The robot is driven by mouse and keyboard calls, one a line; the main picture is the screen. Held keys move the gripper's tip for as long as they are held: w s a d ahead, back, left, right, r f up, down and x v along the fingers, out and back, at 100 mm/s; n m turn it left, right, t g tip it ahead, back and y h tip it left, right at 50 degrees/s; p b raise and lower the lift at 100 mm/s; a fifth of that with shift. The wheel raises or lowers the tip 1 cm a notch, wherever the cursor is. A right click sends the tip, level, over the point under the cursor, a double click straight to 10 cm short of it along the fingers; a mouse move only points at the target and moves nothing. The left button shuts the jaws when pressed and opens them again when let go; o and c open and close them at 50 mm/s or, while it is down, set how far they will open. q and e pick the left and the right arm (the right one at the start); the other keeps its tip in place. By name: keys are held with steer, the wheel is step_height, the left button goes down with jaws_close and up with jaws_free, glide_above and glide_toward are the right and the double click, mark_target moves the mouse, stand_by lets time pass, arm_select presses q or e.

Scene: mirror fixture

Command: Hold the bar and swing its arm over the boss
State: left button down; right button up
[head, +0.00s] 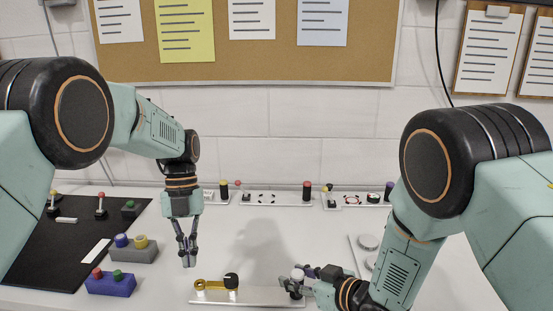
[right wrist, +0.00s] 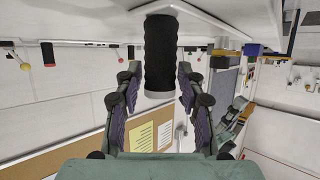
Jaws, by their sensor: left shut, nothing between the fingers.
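A pale fixture plate (head: 262,297) lies at the front of the table. A yellow arm (head: 213,284) with a round left end lies along its left part, beside a black knob (head: 231,281). I cannot tell which part is the boss. The upright bar, with a pale top (head: 297,274), stands at the plate's right end. In the right wrist view the bar is a black ribbed cylinder (right wrist: 160,58) between the fingers. My right gripper (head: 292,286) is open around it, with gaps showing on both sides. My left gripper (head: 188,263) is shut and empty, pointing down above the plate's left end.
A blue block (head: 110,286) and a grey block (head: 133,253) with coloured knobs stand left of the plate. A black mat (head: 50,245) lies further left. Several small fixtures line the back edge by the wall. Pale round parts (head: 368,242) lie behind my right arm. The table's middle is clear.

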steer(key=shift+o, duration=1)
